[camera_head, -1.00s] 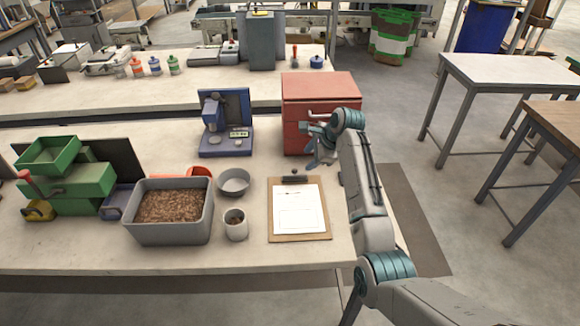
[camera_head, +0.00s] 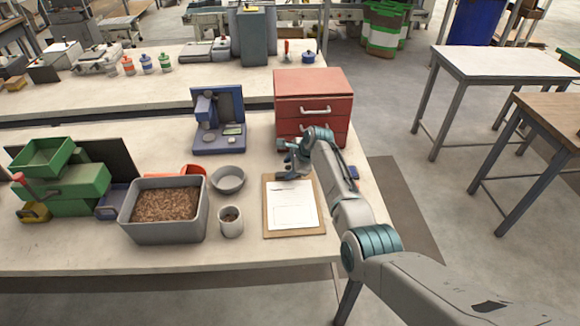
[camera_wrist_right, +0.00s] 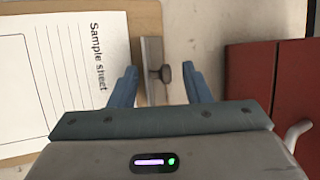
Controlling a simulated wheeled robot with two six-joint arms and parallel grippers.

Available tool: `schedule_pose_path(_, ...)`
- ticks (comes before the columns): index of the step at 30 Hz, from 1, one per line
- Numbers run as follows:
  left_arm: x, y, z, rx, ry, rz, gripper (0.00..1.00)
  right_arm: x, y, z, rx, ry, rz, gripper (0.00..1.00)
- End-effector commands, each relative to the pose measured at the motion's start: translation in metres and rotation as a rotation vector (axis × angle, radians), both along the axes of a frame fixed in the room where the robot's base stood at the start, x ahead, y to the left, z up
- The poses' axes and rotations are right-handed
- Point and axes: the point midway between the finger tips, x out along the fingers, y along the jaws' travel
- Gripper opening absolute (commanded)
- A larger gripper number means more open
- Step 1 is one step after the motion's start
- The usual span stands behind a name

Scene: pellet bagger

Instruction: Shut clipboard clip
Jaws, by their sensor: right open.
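The clipboard (camera_head: 295,234) lies flat near the right end of the workbench, with a white "Sample sheet" page (camera_head: 292,205) on it. Its metal clip (camera_wrist_right: 152,68), with a dark round knob, is at the board's edge in the right wrist view. In the head view my right gripper mostly covers the clip. My right gripper (camera_head: 289,164) is open above the clip end. In the wrist view its two fingers (camera_wrist_right: 161,72) stand on either side of the knob, apart from it. Whether the clip is raised or shut is unclear. My left gripper is not in view.
A red drawer cabinet (camera_head: 313,86) with handles stands just behind my right gripper. Bare bench lies around the clipboard.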

Motion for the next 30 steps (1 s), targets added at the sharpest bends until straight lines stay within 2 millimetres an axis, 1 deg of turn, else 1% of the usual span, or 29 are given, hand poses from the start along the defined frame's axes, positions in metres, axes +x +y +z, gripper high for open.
schedule_pose_path(4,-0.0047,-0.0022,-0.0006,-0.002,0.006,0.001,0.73,-0.0001,0.0001,0.0002,0.000,0.000,0.000,0.44)
schedule_pose_path(5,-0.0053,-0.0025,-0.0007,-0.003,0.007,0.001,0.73,0.0000,0.0001,0.0002,0.000,0.000,0.000,0.40)
schedule_pose_path(9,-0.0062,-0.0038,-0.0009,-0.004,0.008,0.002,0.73,0.0000,0.0000,0.0002,0.000,0.000,0.000,0.12)
schedule_pose_path(11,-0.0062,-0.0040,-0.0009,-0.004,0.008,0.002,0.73,0.0001,0.0000,0.0003,0.000,-0.001,0.000,0.02)
schedule_pose_path(30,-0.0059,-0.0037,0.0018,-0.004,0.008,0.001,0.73,0.0000,-0.0004,0.0016,0.001,-0.019,-0.001,0.02)
